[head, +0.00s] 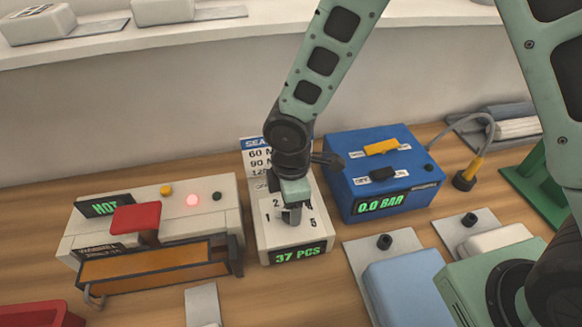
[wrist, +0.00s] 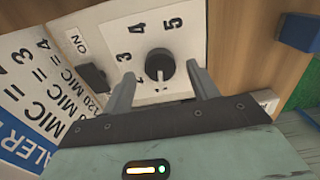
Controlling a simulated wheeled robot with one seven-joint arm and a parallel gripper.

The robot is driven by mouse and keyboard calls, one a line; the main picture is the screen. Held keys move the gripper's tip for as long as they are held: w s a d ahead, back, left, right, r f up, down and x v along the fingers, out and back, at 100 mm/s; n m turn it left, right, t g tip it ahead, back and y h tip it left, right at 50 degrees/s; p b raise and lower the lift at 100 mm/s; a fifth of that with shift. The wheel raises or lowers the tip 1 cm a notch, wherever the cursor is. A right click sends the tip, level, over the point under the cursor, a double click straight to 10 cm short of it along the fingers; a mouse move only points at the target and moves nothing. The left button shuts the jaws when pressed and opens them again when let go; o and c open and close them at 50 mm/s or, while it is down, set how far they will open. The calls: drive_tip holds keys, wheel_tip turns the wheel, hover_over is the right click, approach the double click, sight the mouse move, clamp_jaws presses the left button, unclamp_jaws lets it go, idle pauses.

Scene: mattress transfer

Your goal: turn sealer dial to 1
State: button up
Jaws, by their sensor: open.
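The sealer dial (wrist: 160,67) is a dark round knob on a white panel (wrist: 205,25), with numbers around it. The 2, 3, 4 and 5 are readable in the wrist view; the 1 shows in the head view at the panel's left. I cannot tell which number the knob points to. My gripper (wrist: 160,83) is open, its two fingers on either side of the knob; I cannot tell if they touch it. In the head view my gripper (head: 291,217) is over the white dial box (head: 264,242), hiding the knob. The box's front display reads 37 PCS.
Left is the sealer (head: 155,263) with a red handle (head: 136,218), a lit red lamp and a HOT display. Right is a blue box (head: 345,180) reading 0.0 BAR. A dark switch (wrist: 92,78) marked ON sits beside the dial. A red bin (head: 40,315) is front left.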

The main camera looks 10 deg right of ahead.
wheel_tip(320, 180, up, 16)
drive_tip(key=shift+f, duration=0.25)
idle(0.4)
drive_tip(key=s+d+r+m, duration=0.1)
drive_tip(key=s+d+m, duration=0.1)
drive_tip(key=s+m, duration=0.3)
drive_tip(key=s+d+m, duration=0.3)
drive_tip(key=s+m, duration=0.2)
drive_tip(key=s, duration=0.5)
drive_tip(key=shift+s+d+r+m+y, duration=0.15)
drive_tip(key=shift+s+r+m+y, duration=0.15)
drive_tip(key=shift+r, duration=0.1)
idle(0.7)
